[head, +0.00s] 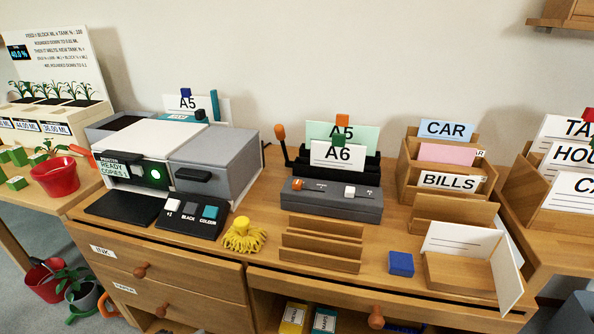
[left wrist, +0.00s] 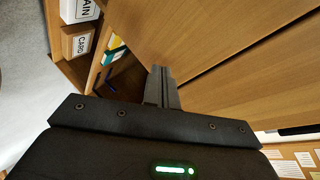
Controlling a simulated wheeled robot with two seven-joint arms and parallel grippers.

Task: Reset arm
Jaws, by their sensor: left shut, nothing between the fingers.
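My left gripper (left wrist: 161,72) shows in the left wrist view with its two fingers together and nothing between them. It points toward brown wooden panels (left wrist: 230,40), with an open shelf compartment on the left. I cannot tell how far the fingertips are from the wood. Neither arm nor gripper appears in the head view, and my right gripper is in no view.
The desk holds a printer (head: 215,155), a yellow tassel-like object (head: 243,235), a grey punch-like device (head: 332,200), a blue cube (head: 401,264) and wooden sorters (head: 440,165). A red pot (head: 55,177) stands left. The desk front has drawers (head: 170,285).

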